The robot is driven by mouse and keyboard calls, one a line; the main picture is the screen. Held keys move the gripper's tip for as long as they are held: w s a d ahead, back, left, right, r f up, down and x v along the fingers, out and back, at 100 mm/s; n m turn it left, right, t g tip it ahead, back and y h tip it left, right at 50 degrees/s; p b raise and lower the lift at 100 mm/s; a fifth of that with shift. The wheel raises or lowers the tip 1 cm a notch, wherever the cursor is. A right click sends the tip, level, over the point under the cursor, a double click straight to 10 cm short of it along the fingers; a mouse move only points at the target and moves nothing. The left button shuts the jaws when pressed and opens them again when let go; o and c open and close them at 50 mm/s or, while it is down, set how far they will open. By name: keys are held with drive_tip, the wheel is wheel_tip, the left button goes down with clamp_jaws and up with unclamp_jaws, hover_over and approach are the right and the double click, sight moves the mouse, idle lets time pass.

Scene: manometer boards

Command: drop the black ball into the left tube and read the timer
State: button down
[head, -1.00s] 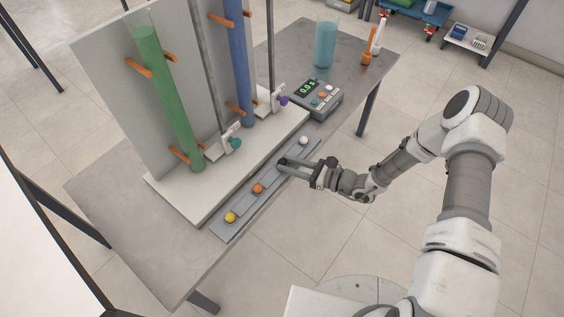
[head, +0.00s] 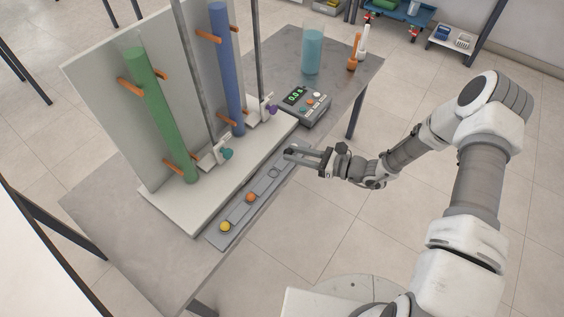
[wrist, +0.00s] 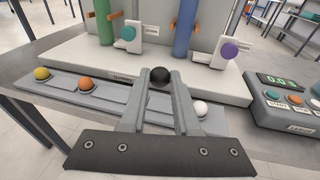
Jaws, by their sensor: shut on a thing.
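My gripper (head: 290,153) is shut on the black ball (wrist: 160,76), which sits between the fingertips in the wrist view. The gripper hides the ball in the head view. The gripper is above the grey ball rack (head: 226,238), in front of the board's base. The left tube (head: 162,115) is green and stands slightly tilted in the picture on the left of the board. The timer (head: 303,105) is a grey box right of the board with a green display; in the wrist view its display (wrist: 280,80) reads 0.0.
A yellow ball (head: 225,226) and an orange ball (head: 250,197) sit in the rack; a white ball (wrist: 200,108) shows in the wrist view. A blue tube (head: 228,70), teal knob (head: 227,153) and purple knob (head: 271,109) are on the board. A teal cylinder (head: 312,52) stands behind the timer.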

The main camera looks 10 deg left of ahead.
drive_tip(key=w+d+r+p, duration=0.1)
drive_tip(key=w+d+r, duration=0.3)
drive_tip(key=d, duration=0.2)
drive_tip(key=shift+r, duration=0.15)
